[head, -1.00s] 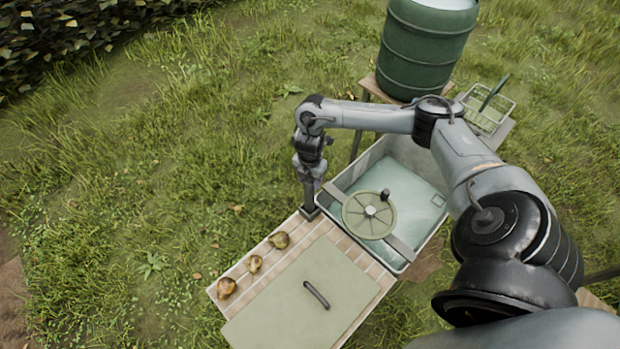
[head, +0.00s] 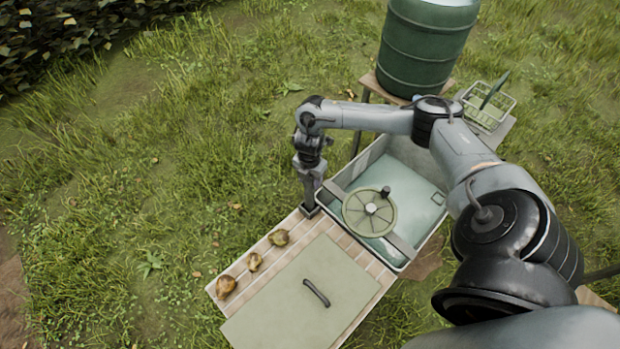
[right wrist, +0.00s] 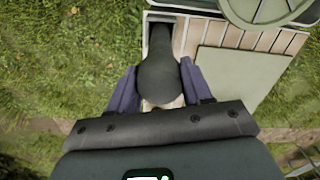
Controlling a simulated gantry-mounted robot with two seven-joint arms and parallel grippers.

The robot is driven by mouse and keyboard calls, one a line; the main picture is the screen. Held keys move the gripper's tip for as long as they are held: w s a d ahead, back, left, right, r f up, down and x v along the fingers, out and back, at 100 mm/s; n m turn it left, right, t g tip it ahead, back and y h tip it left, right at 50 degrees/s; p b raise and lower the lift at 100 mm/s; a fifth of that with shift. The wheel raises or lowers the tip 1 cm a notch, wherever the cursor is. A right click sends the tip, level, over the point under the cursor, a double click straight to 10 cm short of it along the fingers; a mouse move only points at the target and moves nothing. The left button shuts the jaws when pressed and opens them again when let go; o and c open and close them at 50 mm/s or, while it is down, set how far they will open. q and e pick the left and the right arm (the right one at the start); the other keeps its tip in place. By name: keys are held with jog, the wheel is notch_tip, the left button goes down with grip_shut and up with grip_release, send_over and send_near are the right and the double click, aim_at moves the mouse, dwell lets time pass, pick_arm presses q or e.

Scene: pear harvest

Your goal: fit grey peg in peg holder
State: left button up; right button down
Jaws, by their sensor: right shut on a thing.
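My right gripper (head: 311,188) points down over the near-left corner of the wash tub. In the right wrist view its two fingers (right wrist: 158,92) are shut on the grey peg (right wrist: 158,78), a dark rounded piece with a narrower far part. The peg holder (right wrist: 181,38) is a square, light-rimmed socket at the end of the slatted bench. The peg's far part lies within the socket's outline; how deep it sits cannot be told. In the head view the holder (head: 309,212) is a small dark square below the gripper. My left gripper is not in view.
The tub (head: 424,252) with a spoked wheel (head: 370,213) stands right of the gripper. A green barrel (head: 425,50) and wire basket (head: 490,108) stand behind.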

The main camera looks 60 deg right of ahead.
jog(key=shift+f, duration=0.45)
dwell(0.3)
jog(key=shift+c, duration=2.1)
grip_release()
jog(key=o, duration=0.4)
jog(key=shift+r+p, duration=1)
jog(key=shift+r, duration=0.1)
jog(key=shift+r+p, duration=1.9)
jog(key=shift+p, duration=0.05)
